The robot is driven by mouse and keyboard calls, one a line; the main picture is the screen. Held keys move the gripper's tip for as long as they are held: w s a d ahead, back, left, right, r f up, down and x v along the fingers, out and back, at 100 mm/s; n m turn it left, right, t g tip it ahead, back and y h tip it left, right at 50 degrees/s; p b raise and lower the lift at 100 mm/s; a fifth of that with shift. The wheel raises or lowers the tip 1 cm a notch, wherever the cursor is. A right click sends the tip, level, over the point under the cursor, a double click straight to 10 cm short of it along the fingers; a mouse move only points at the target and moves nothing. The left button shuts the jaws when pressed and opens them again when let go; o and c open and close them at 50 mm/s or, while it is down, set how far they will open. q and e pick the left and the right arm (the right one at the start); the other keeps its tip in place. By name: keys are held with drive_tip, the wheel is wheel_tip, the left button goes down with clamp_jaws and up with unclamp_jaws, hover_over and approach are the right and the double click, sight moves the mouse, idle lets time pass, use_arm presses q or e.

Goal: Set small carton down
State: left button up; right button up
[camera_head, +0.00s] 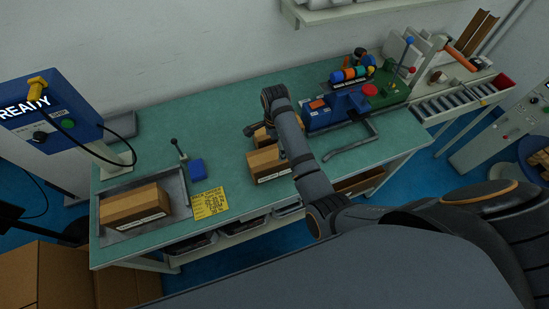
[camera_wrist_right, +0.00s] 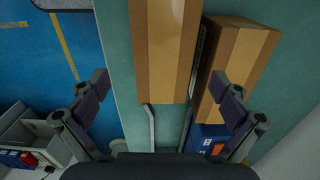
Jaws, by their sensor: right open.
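One small brown carton (camera_head: 267,163) with a tan tape band and a white label stands near the front edge of the green bench. A second carton (camera_head: 261,138) is just behind it, partly hidden by my right arm. In the right wrist view, one carton (camera_wrist_right: 153,55) lies between the spread fingers of my right gripper (camera_wrist_right: 160,82), with a gap on its left side. The other carton (camera_wrist_right: 243,62) is to the right, partly behind the right finger. My right gripper is open; its fingertips are not clear in the head view. My left gripper is not in view.
A larger carton (camera_head: 130,205) sits in a grey tray (camera_head: 177,190) at the bench's left. A yellow label sheet (camera_head: 209,203) and a blue block (camera_head: 196,169) lie near it. A blue and green fixture (camera_head: 345,108) with a handle stands right of the small cartons.

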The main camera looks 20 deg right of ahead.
sight(274, 154)
drive_tip(key=shift+w+f, duration=0.1)
drive_tip(key=shift+f, duration=0.85)
drive_tip(key=shift+f+p, duration=0.25)
drive_tip(key=shift+p, duration=0.05)
wheel_tip(274, 154, down, 4)
drive_tip(key=shift+w+r+p, duration=0.1)
drive_tip(key=shift+w+p, duration=0.05)
drive_tip(key=shift+p, duration=0.4)
drive_tip(key=shift+f, duration=0.45)
drive_tip(key=c, duration=1.5)
drive_tip(key=shift+c, duration=0.9)
drive_tip(key=shift+r, duration=0.15)
